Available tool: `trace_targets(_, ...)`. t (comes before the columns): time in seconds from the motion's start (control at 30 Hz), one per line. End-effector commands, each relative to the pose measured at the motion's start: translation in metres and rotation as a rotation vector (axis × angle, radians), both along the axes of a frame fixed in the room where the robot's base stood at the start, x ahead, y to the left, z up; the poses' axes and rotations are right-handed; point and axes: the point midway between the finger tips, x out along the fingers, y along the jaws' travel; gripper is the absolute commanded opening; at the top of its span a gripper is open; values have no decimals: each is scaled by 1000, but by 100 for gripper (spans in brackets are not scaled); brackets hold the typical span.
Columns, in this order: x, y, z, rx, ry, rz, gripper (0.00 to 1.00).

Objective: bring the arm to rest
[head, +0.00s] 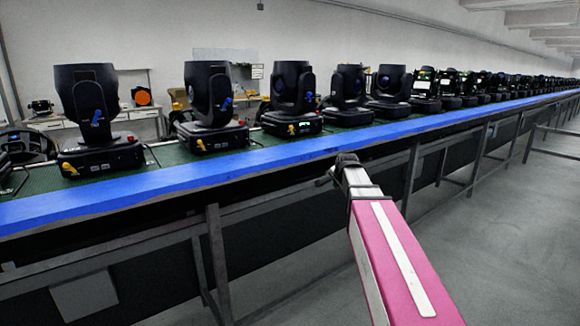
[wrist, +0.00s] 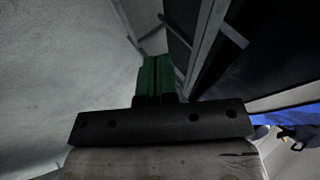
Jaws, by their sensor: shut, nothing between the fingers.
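My arm, with a pink link, reaches up and forward from the lower right in the head view. My gripper (head: 346,160) is at its far end, close to the blue front edge of the long bench as seen in the picture. In the wrist view my gripper (wrist: 155,62) shows two green fingers pressed together, with nothing between them. In the head view the fingers themselves are too small and dark to make out.
A row of black stage lights (head: 292,95) stands on the long bench with a blue edge (head: 270,155). Metal legs (head: 412,175) hold the bench up. Grey floor (head: 500,250) lies open to the right. A side table (head: 140,115) stands behind, near the white wall.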

Motion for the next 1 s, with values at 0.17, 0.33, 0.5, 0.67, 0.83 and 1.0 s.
trace_targets(0.17, -61, 3, -81, -137, 160, 184, 0)
trace_targets(0.33, -121, 5, -146, -243, 306, 384, 0)
trace_targets(0.5, -185, 7, -201, -319, 446, 601, 0)
trace_targets(0.67, -240, 8, -238, -362, 552, 791, 0)
trace_targets(0.83, -274, 8, -259, -378, 615, 920, 0)
trace_targets(1.0, -282, 8, -264, -383, 630, 960, 0)
